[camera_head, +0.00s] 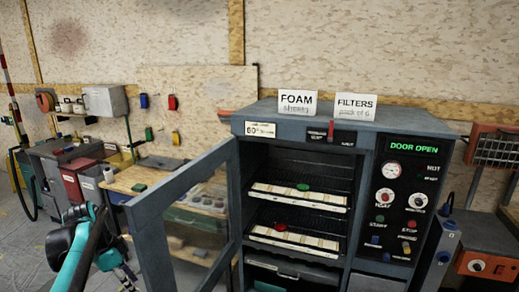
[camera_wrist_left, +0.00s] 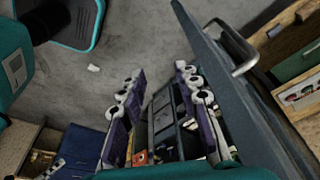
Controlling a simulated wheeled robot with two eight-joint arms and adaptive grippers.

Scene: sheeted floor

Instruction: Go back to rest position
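My left arm (camera_head: 78,250), teal and black, comes in at the lower left of the head view, left of the open cabinet door. Its fingers cannot be made out clearly there. In the left wrist view, my left gripper (camera_wrist_left: 160,85) has its two purple fingers with white joints spread apart. Nothing is held between them; grey floor and dark items farther off show through the gap. My right arm and right gripper are in neither view.
A grey cabinet (camera_head: 365,125) stands at centre right, its display reading DOOR OPEN. Its framed door (camera_head: 158,248) swings out toward my left arm; a door handle (camera_wrist_left: 237,45) shows close to the gripper. Two racks inside hold pale strips. A workbench (camera_head: 128,183) stands behind.

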